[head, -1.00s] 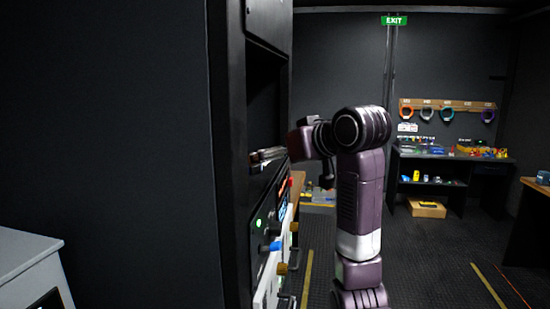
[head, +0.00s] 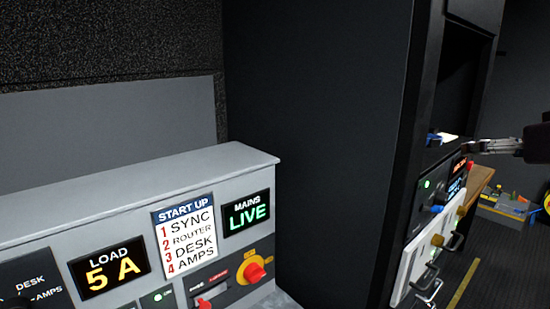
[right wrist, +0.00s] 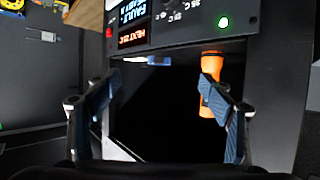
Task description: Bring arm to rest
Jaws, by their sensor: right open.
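My right gripper (head: 472,147) reaches in from the right edge of the head view, at the dark opening of a tall black rack (head: 320,150). In the right wrist view its two blue-padded fingers (right wrist: 160,105) are spread, with nothing between them but the dark opening. An orange object (right wrist: 211,82) stands near the right finger in that view; I cannot tell if they touch. A blue and white object (right wrist: 152,60) lies at the opening's edge, and it also shows in the head view (head: 434,138). My left gripper is not in view.
Below the opening, the rack has a panel with a green light (head: 427,184), a blue knob (head: 437,209) and handles. A grey console (head: 170,180) with START UP, LOAD 5 A and MAINS LIVE displays and a red switch (head: 255,272) stands at left.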

